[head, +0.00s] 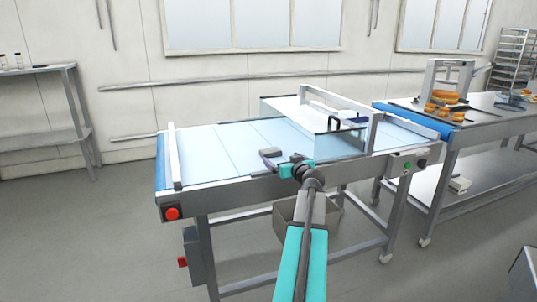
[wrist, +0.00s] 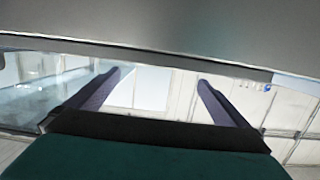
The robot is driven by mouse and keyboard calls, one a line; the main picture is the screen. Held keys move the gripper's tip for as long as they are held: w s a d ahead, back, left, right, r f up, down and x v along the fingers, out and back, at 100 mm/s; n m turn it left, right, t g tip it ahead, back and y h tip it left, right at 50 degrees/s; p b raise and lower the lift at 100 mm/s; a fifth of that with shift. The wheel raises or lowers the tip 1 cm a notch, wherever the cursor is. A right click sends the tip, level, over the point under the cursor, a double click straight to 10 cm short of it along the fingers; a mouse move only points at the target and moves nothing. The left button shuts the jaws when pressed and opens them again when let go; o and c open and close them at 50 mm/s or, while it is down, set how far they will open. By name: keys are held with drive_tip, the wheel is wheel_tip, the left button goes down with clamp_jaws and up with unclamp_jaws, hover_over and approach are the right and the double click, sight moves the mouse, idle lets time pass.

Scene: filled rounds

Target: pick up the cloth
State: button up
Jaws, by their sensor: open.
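I cannot clearly make out a cloth. A small pale folded or block-like thing (head: 459,184) lies on the lower shelf of the right-hand table in the head view; I cannot tell if it is cloth. My gripper (head: 270,158) is over the front edge of the conveyor table, left of the clear guard. In the wrist view my gripper (wrist: 160,78) has its two dark fingers spread apart, with nothing between them. A large grey surface fills the top of that view.
The conveyor (head: 215,150) has a bare pale-blue belt left of the guard box (head: 340,146). A grey bin (head: 288,219) stands underneath. The right-hand table (head: 497,110) holds orange rounds (head: 446,97) and a press frame. A shelf rack (head: 50,136) stands far left. Floor is free at front left.

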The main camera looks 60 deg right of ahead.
drive_tip(key=p, duration=0.1)
approach(270, 150)
drive_tip(key=shift+x, duration=2.4)
drive_tip(key=shift+d+f, duration=0.15)
drive_tip(key=shift+p+x, duration=0.6)
drive_tip(key=shift+x, duration=1.9)
drive_tip(key=c, duration=1.2)
drive_tip(key=shift+o, duration=0.2)
drive_tip(key=shift+r, duration=5.15)
